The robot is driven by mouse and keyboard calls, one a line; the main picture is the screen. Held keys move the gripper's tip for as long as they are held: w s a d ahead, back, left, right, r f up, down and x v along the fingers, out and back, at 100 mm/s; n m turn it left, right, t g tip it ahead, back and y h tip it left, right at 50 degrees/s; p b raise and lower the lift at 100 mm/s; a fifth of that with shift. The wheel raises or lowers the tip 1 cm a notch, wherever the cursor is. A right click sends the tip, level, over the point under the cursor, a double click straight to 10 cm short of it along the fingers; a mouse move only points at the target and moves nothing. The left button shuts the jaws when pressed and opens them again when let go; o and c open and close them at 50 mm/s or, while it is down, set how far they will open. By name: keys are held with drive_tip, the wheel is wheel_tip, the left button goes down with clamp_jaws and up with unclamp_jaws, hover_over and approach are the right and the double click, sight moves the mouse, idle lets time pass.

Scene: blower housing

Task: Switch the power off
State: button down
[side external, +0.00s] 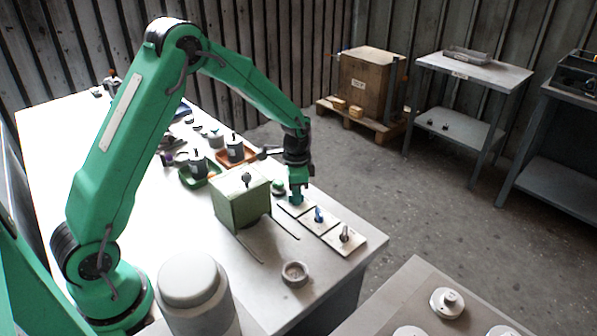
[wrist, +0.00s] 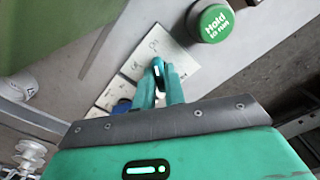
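A row of pale switch plates lies along the right edge of the bench. One plate (wrist: 168,50) is under my gripper (side external: 296,201), which points down at it. In the wrist view my gripper's teal fingertips (wrist: 162,70) are close together over this plate, with a small dark and white piece between them. I cannot tell whether they touch it. The middle plate has a blue lever (side external: 318,215), partly seen beside the fingers in the wrist view (wrist: 122,106). The near plate has a grey lever (side external: 345,233).
A green "Hold to run" button (wrist: 213,23) stands beside the plate under my gripper. A green box housing (side external: 240,200) with a knob on top is left of the plates. A small round cup (side external: 295,273) is nearer the front. Bare bench lies between them.

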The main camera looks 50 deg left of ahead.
drive_tip(key=shift+n, duration=4.8)
drive_tip(key=shift+r+n, duration=0.1)
drive_tip(key=shift+n, duration=2.1)
drive_tip(key=c, duration=1.6)
unclamp_jaws()
